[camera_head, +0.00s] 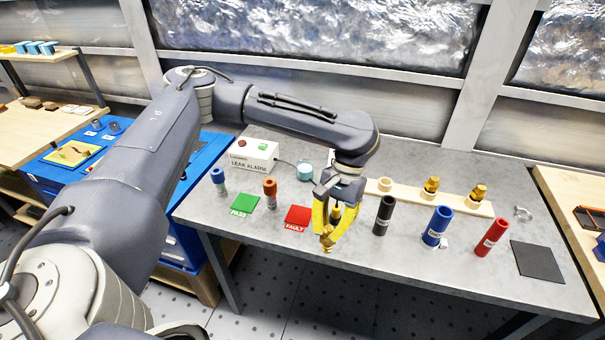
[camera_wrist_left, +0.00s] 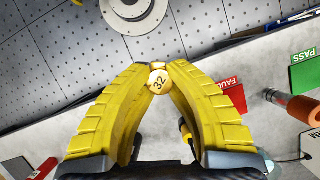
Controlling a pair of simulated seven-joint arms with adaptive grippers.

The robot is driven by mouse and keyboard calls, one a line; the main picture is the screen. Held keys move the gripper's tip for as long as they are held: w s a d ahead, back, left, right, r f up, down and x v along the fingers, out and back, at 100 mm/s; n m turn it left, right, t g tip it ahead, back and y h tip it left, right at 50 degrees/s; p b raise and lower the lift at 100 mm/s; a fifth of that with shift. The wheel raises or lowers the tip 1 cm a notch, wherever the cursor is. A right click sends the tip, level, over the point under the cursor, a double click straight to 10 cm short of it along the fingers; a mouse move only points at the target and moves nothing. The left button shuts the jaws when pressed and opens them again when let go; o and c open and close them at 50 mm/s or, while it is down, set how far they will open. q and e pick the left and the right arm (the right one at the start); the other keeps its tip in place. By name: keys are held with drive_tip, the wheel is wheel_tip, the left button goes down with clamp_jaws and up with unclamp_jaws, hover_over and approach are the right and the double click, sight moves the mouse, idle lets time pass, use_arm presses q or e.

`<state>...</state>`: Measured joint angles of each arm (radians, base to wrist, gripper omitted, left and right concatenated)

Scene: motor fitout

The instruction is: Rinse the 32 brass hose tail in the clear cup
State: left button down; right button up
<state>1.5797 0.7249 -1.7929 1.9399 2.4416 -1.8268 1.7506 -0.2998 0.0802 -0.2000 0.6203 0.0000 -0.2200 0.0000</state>
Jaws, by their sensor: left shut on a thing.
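My left gripper (camera_head: 328,240) is shut on a brass hose tail (camera_head: 327,248) near the table's front edge. In the left wrist view, the hose tail (camera_wrist_left: 158,82) shows its round end marked 32 between my yellow fingertips (camera_wrist_left: 160,68). A small pale teal round vessel (camera_head: 305,171) stands behind and left of the gripper; it may be the clear cup, but its contents cannot be made out. My right gripper is not in view.
A wooden rack (camera_head: 408,197) holds brass fittings at the back right. Black (camera_head: 384,215), blue (camera_head: 436,227) and red (camera_head: 490,237) cylinders stand right of the gripper. Red FAULT (camera_head: 298,217) and green PASS (camera_head: 245,203) pads and the leak alarm box (camera_head: 253,155) lie left.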

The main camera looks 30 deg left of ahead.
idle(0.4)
use_arm(q)
drive_tip(key=w+d, duration=0.2)
drive_tip(key=d, duration=0.8)
drive_tip(key=m+t+y, duration=0.4)
drive_tip(key=m+t, duration=0.1)
drive_tip(key=m, duration=1.5)
approach(305, 171)
drive_tip(key=w+a+r, duration=0.3)
drive_tip(key=a+r, duration=0.2)
drive_tip(key=shift+d+f, duration=0.1)
drive_tip(key=shift+f, duration=4.85)
